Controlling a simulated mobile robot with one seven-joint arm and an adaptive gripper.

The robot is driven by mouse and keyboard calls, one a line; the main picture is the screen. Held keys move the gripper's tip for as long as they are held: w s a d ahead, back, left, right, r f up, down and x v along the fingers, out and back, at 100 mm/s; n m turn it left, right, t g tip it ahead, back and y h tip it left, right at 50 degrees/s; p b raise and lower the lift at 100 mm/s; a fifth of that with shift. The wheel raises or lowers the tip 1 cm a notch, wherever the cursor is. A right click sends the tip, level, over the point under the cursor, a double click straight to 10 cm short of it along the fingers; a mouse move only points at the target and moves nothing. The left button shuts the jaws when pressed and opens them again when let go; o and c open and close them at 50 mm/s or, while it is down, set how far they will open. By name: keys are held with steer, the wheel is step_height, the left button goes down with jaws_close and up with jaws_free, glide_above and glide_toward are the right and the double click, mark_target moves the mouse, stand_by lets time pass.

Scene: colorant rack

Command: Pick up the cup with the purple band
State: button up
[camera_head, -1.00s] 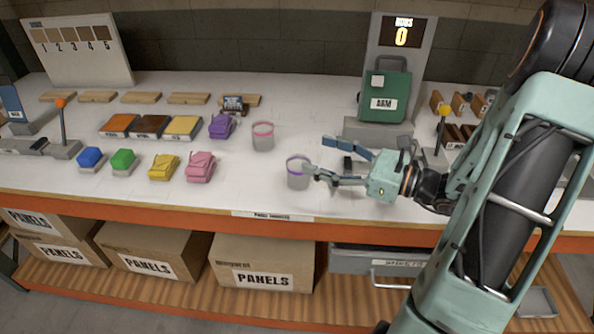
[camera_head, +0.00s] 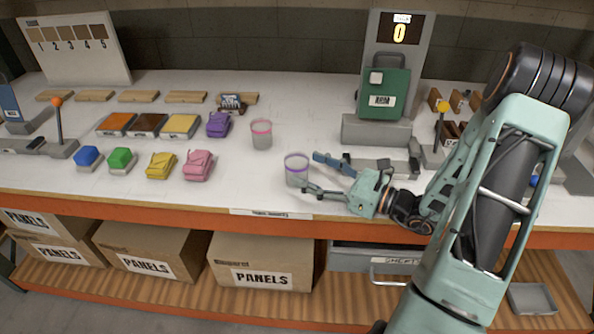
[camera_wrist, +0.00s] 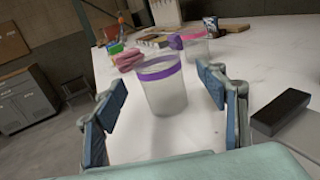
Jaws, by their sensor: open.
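The cup with the purple band (camera_head: 297,170) stands upright on the white table near its front edge. It is translucent, and it also shows in the wrist view (camera_wrist: 163,86), ahead of and between the two fingers. My gripper (camera_head: 312,173) is open, its fingertips at the right side of the cup, one toward the back and one toward the front. In the wrist view my gripper (camera_wrist: 160,100) has its blue finger pads wide apart, and nothing is held. I cannot tell whether a finger touches the cup.
A similar cup with a pink band (camera_head: 261,134) stands behind and left. Pink (camera_head: 199,165) and yellow (camera_head: 161,165) bundles lie to the left. A green machine (camera_head: 384,92) stands at the back right. A dark block (camera_wrist: 281,112) lies right of my gripper in the wrist view.

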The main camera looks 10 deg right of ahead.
mark_target(296, 163)
steer(key=x, duration=0.4)
steer(key=shift+a, duration=0.15)
steer(key=shift+c, duration=0.7)
steer(key=c, duration=0.9)
steer(key=shift+c, duration=0.2)
